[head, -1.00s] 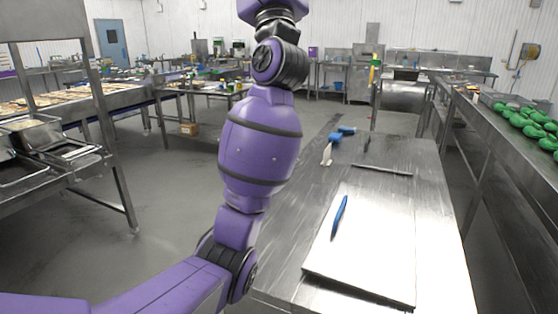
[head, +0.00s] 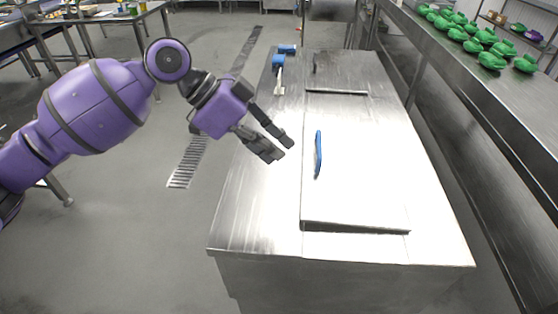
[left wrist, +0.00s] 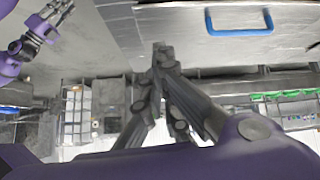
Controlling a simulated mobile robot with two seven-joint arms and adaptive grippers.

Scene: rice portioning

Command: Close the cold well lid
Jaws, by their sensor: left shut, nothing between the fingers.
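The cold well lid (head: 365,185) is a pale steel panel with a blue bar handle (head: 318,154) along its left side. It lies on the steel counter, its front edge dark and a little raised; I cannot tell if it is fully seated. The handle also shows in the left wrist view (left wrist: 240,23). My left gripper (head: 286,149) is shut and empty, just left of the handle and apart from it. It also shows in the left wrist view (left wrist: 162,50). A second grey gripper on a purple arm, apparently my right (left wrist: 42,28), is small at that view's upper left.
The steel counter (head: 245,215) has a bare strip left of the lid. Blue-handled tools (head: 280,72) lie at its far left, and a dark slot (head: 336,91) lies behind the lid. A long bench (head: 455,80) with several green items runs along the right.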

